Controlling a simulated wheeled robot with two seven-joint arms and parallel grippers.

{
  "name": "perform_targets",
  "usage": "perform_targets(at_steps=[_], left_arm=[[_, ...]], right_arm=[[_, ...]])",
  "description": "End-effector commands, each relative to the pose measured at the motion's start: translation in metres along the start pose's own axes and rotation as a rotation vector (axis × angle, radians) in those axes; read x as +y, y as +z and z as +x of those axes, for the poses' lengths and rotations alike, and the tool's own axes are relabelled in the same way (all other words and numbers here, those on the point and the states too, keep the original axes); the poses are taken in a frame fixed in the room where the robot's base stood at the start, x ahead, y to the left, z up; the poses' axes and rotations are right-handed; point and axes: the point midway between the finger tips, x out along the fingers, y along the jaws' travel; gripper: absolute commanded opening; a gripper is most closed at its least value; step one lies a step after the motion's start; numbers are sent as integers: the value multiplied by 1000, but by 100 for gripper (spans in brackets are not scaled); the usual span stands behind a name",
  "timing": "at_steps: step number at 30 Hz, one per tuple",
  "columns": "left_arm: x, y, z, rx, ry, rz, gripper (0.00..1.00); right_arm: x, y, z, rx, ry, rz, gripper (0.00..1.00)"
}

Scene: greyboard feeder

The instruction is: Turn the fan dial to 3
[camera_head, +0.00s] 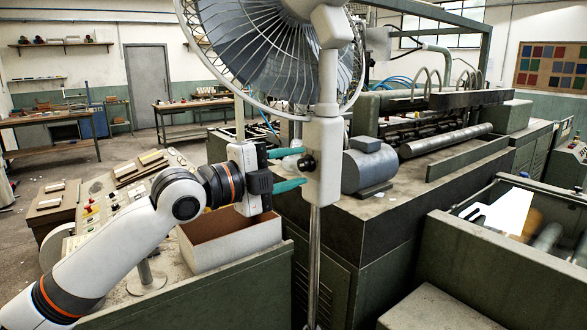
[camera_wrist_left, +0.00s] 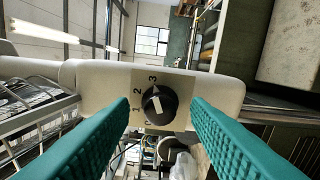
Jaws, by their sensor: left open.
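The white standing fan (camera_head: 270,50) has a control box (camera_head: 322,160) on its pole, with a small black fan dial (camera_head: 306,162) on the side facing my left gripper (camera_head: 304,168). In the left wrist view, the black dial (camera_wrist_left: 159,104) sits on a beige plate with the numbers 1, 2 and 3 to its left and above. My right gripper is not in view.
An open cardboard box (camera_head: 232,246) stands below my left gripper. A button console (camera_head: 105,195) is to the left. A large machine with a grey motor (camera_head: 371,165) is behind and right of the pole. The fan's wire cage is above the gripper.

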Motion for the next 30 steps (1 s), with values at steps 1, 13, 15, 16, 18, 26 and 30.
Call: perform_targets(at_steps=[1,13,15,16,18,26,30], left_arm=[[-2,-2,-8,3,0,1,43],[-4,-2,-88,5,-2,3,43],[-3,-2,-98,4,-1,2,43],[-3,-2,-102,4,-1,1,43],[-2,-1,-107,3,-1,1,43],[-1,0,-113,1,-1,1,43],[-1,-1,-112,2,-1,-1,43]], right_arm=[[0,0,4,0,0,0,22],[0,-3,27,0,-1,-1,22],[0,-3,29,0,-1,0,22],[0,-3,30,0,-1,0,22],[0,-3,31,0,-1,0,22],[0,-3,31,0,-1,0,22],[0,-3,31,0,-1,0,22]])
